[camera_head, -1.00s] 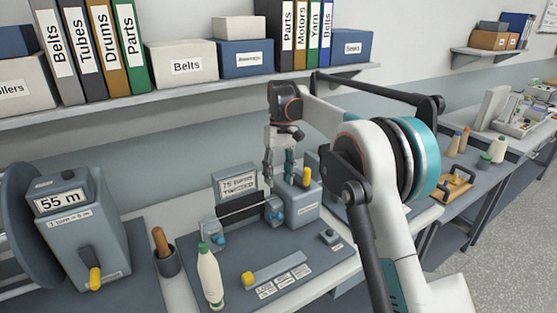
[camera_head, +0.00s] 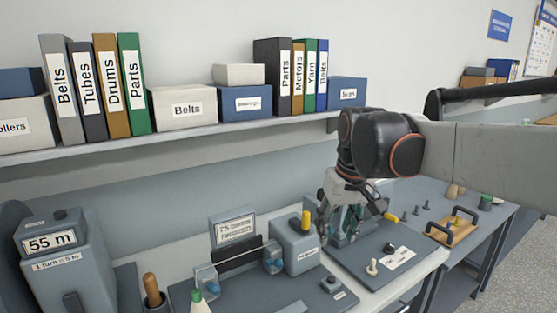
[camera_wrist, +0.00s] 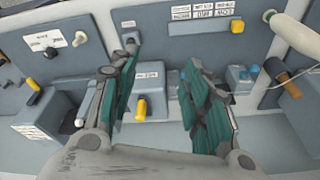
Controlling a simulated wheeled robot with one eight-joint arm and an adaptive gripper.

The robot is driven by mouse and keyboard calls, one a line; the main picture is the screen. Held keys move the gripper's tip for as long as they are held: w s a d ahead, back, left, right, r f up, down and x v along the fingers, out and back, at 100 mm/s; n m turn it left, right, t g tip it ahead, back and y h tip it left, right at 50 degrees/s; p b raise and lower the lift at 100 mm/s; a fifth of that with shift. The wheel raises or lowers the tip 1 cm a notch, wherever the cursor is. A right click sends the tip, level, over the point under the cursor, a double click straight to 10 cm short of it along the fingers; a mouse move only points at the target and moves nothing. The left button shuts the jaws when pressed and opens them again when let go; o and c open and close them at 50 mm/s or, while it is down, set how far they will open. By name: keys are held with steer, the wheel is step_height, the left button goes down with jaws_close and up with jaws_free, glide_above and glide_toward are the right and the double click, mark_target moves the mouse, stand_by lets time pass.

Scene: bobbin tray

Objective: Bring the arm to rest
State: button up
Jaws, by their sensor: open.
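My gripper (camera_head: 343,217) is open and empty in the head view. It points down over the bench, right of the grey machine with the yellow lever (camera_head: 297,245). In the wrist view my gripper (camera_wrist: 157,85) shows two green-padded fingers spread well apart. The yellow lever (camera_wrist: 141,108) of the grey machine shows between them, with nothing held. My arm comes in from the right edge of the head view and hides part of the bench behind it.
A shelf (camera_head: 180,138) with binders and boxes runs along the wall above. A wooden tray with black handles (camera_head: 452,228) lies to the right. The 55 m counter (camera_head: 60,250) stands at left.

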steer(key=s+d+f+m+t+b, duration=0.1)
steer(key=s+d+f+t, duration=0.1)
steer(key=s+f, duration=0.3)
steer(key=s+d+f+m+t+b, duration=0.1)
steer(key=s+d+f+t, duration=0.2)
steer(key=s, duration=1.1)
step_height(320, 180, down, 3)
steer(key=shift+s+d+h, duration=0.25)
steer(key=shift+d+h, duration=0.15)
steer(key=shift+d, duration=0.7)
stand_by(0.8)
